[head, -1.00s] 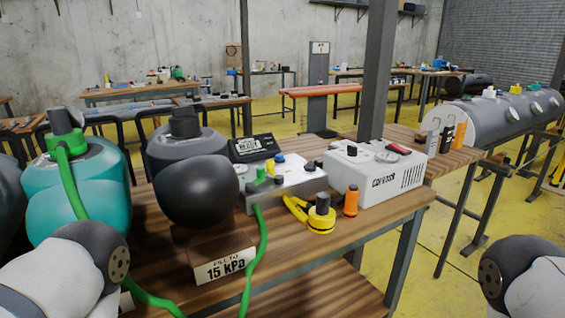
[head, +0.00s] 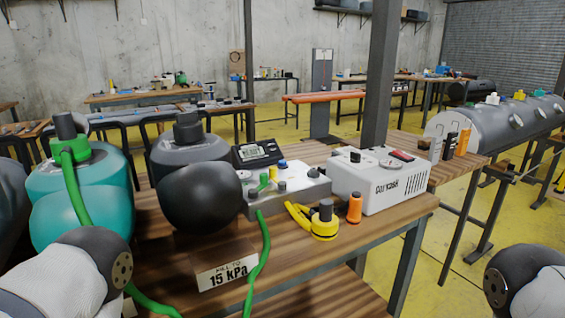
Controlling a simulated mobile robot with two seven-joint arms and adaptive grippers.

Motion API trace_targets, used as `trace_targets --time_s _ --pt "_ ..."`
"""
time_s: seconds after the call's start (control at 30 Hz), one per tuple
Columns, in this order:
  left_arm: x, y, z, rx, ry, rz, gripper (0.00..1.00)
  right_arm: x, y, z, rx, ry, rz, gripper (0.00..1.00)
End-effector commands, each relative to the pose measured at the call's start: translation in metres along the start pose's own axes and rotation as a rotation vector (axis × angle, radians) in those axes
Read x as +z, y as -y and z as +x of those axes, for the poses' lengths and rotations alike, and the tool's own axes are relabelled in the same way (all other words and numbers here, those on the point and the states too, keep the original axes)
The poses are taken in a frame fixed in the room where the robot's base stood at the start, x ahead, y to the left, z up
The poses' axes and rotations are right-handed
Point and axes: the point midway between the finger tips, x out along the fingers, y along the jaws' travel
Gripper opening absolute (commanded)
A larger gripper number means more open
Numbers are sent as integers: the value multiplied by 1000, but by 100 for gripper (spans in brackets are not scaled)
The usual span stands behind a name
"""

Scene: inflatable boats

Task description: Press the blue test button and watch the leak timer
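A grey control box (head: 290,196) sits on the wooden bench, with several small knobs and buttons on top. A small blue button (head: 282,164) shows at its back edge. A black display unit (head: 257,153) stands just behind the box; its digits are too small to read. A green hose (head: 262,250) runs from the box down over the bench front. My two arms show only as rounded links at the lower left and lower right, well apart from the box. Neither gripper is in view.
A teal inflated boat section (head: 80,205) and dark grey ones (head: 195,185) stand left of the box. A white machine (head: 380,180), a yellow fitting (head: 322,226) and an orange bottle (head: 354,208) are to its right. A "15 kPa" sign (head: 226,273) stands in front.

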Motion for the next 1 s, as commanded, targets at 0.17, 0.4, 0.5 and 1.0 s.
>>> trace_targets --time_s 0.17,0.4,0.5,1.0 --pt "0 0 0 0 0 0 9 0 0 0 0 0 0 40" --pt "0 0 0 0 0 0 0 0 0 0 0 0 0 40" --pt "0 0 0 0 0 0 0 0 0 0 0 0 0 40" --pt "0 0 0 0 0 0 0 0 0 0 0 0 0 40"
